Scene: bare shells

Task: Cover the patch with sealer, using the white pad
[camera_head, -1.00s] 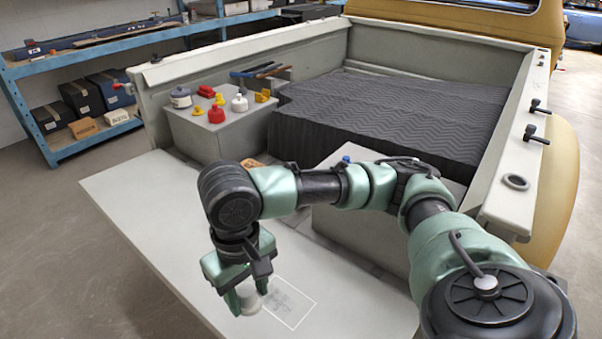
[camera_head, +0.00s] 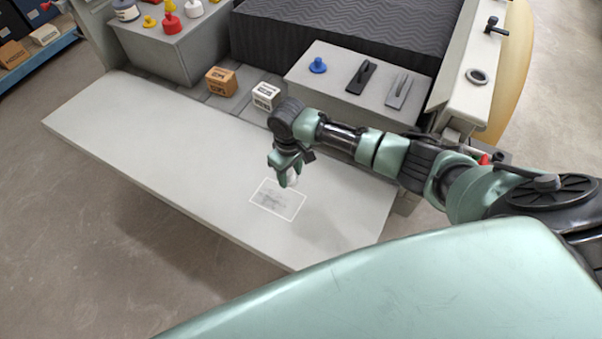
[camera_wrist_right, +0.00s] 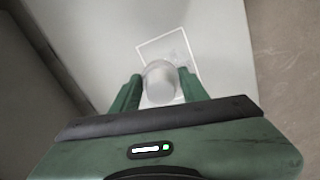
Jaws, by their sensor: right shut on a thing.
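The patch (camera_head: 285,207) is a white-outlined rectangle with a grey smudged area inside, on the pale tailgate (camera_head: 180,150). My right gripper (camera_head: 289,180) points down at the patch's far edge, shut on the white pad (camera_head: 294,181). In the right wrist view the pad (camera_wrist_right: 159,82) is a round whitish piece between the two green fingers. It overlaps part of the patch outline (camera_wrist_right: 150,45) and hides some of the patch. I cannot tell whether the pad touches the surface. My left gripper is not in view.
An orange-brown box (camera_head: 221,82) and a white box (camera_head: 266,96) stand behind the tailgate. A grey block (camera_head: 330,75) holds a blue knobbed piece (camera_head: 318,65) and two flat tools. The tailgate's left part is clear.

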